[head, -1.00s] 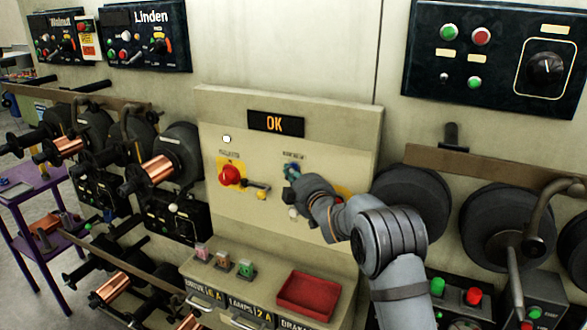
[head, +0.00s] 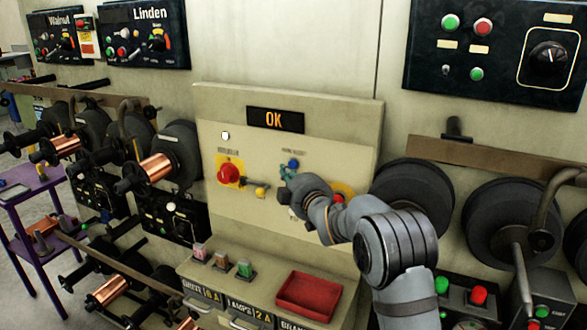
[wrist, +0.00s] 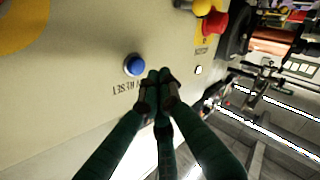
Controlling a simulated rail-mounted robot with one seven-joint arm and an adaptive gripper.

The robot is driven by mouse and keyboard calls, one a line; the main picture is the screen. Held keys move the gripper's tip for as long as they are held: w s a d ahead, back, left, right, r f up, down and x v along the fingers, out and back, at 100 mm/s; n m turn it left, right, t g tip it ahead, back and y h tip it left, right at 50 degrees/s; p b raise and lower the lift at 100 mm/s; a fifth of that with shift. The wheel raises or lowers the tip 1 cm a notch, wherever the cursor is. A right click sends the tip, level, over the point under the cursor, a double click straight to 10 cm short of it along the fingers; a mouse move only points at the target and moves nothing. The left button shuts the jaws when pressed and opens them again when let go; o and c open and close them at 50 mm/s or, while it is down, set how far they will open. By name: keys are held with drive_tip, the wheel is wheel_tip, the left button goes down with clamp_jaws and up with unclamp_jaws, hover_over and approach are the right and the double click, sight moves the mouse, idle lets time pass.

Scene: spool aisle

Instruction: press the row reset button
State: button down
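The row reset button is a round blue button (wrist: 135,65) in a pale ring on the cream panel, with a label ending in "RESET" beside it in the wrist view. In the head view the blue button (head: 293,164) shows just above my gripper (head: 283,186). In the wrist view my gripper's dark green fingertips (wrist: 160,77) are together, with nothing seen between them. They are right beside the button in the picture, and the button is not covered. I cannot tell how far the tips are from the panel surface.
A red mushroom button (head: 229,173) on a yellow plate and a yellow-knobbed lever (head: 257,190) are left of my gripper. An amber "OK" display (head: 276,120) is above. A red tray (head: 308,295) sits on the ledge below. Black spools (head: 412,198) stand close on the right.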

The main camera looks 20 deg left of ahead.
drive_tip(key=s+b, duration=0.5)
drive_tip(key=shift+a, duration=0.35)
idle(0.4)
drive_tip(key=w+p, duration=0.7)
drive_tip(key=p, duration=0.1)
drive_tip(key=shift+d, duration=0.4)
drive_tip(key=shift+f, duration=0.1)
